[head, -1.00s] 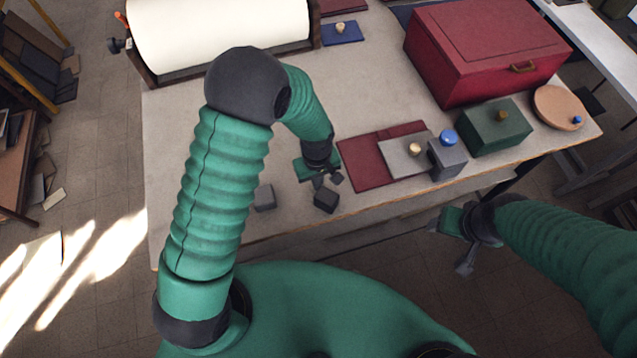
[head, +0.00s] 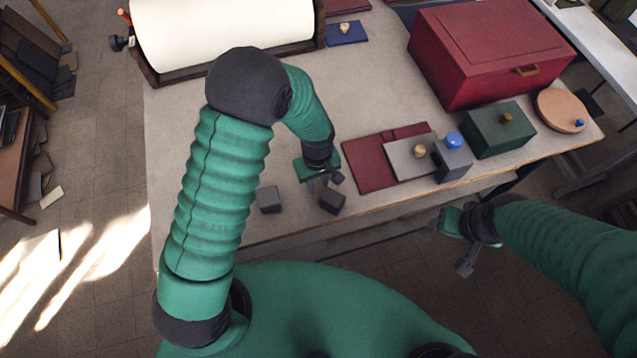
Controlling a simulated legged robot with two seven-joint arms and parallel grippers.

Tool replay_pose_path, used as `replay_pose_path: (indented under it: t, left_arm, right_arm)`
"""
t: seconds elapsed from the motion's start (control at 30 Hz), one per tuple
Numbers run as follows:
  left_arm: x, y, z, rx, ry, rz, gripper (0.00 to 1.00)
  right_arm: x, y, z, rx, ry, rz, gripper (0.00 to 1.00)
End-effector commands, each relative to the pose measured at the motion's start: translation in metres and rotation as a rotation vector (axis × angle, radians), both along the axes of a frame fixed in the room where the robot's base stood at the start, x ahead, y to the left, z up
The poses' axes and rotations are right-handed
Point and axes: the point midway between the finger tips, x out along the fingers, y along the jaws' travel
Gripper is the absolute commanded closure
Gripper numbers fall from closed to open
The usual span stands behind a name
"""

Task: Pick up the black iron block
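The black iron block (head: 332,202), a small dark cube, sits near the front edge of the table, left of the red folder. A similar, lighter grey block (head: 269,200) sits to its left. My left gripper (head: 325,182) points down just above and behind the dark block. Its two fingers look spread, with nothing held between them; the finger tips partly overlap the block's top edge, and I cannot tell whether they touch it. My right gripper (head: 453,243) hangs open and empty in front of the table's edge.
On the table (head: 372,85) are a red folder (head: 366,168), a grey plate with a knob (head: 405,160), a grey box with a blue knob (head: 453,163), a green box (head: 488,138), a red chest (head: 460,78) and a paper roll (head: 220,35). The table's middle is clear.

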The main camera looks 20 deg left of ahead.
Motion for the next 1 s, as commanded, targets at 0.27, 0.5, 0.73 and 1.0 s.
replay_pose_path:
  t: [0.27,0.5,0.73,1.0]
  left_arm:
    - [0.0,-0.004,0.001,0.003,0.0,-0.001,0.34]
    - [0.0,-0.003,0.0,0.002,-0.001,-0.001,0.2]
    - [0.001,-0.001,0.004,0.0,-0.002,-0.001,0.2]
    - [0.004,0.003,0.051,0.001,-0.009,0.0,0.2]
  right_arm:
    - [0.0,0.0,0.0,0.0,0.0,0.0,0.36]
    - [0.0,0.0,0.0,0.0,0.0,0.0,0.36]
    - [0.0,0.0,-0.001,0.0,0.0,0.0,0.36]
    - [0.0,0.0,-0.018,0.0,0.0,0.0,0.36]
